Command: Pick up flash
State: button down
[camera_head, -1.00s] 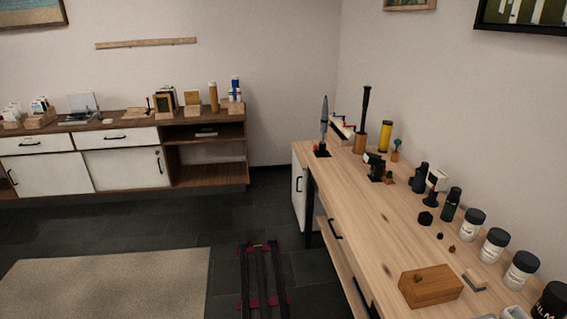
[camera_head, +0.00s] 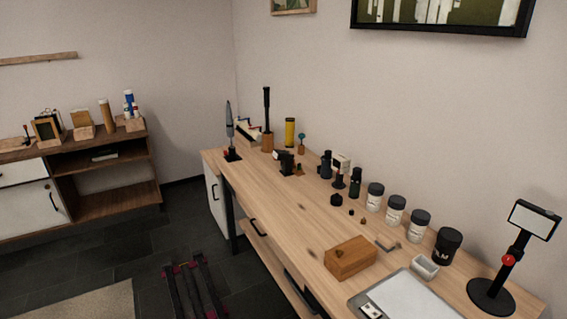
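I cannot tell for sure which item is the flash. A small device with a pale, boxy head (camera_head: 342,162) stands among dark items on the wooden workbench (camera_head: 270,215), toward its wall side, and may be it. Dark cylindrical items (camera_head: 326,165) and (camera_head: 355,182) stand close on either side of it and partly crowd it. My gripper is not in view.
Several black-lidded jars (camera_head: 396,209) line the wall side. A wooden box (camera_head: 351,258), a pale tray (camera_head: 405,297) and a lamp-like stand (camera_head: 492,292) are nearer. The bench's middle is mostly clear. A shelf cabinet (camera_head: 105,205) stands at left.

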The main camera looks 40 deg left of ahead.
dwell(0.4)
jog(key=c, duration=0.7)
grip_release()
